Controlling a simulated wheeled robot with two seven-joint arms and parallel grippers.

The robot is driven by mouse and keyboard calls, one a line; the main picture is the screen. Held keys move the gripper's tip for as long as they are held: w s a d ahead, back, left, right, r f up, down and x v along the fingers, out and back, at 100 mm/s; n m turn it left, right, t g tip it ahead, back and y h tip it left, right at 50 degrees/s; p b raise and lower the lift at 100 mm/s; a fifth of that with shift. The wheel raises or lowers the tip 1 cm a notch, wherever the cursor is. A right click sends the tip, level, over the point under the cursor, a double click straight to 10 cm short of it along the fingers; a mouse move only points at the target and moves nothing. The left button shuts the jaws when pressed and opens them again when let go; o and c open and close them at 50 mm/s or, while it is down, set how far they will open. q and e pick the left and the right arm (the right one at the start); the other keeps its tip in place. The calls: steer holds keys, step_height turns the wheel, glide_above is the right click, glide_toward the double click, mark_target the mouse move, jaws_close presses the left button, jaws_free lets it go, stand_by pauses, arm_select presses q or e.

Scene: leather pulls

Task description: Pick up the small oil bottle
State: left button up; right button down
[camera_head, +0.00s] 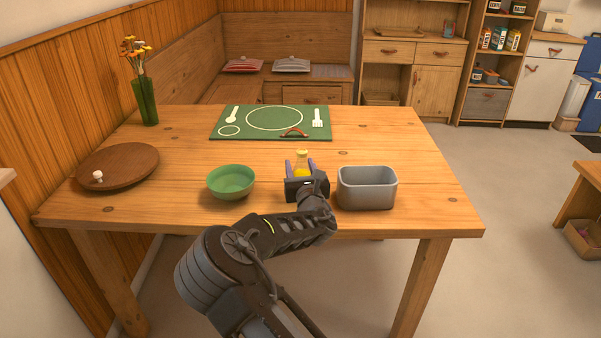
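I cannot tell whether the fingers touch the glass. My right gripper is not in view.
A green bowl (231,182) stands close to the left of my gripper, and a grey metal tin (367,188) close to the right. A green place mat (225,121) lies behind. A round wooden board (125,168) and a green vase (145,101) are at left.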

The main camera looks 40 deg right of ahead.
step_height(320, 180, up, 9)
steer(key=p, duration=0.1)
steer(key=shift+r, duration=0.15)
stand_by(0.6)
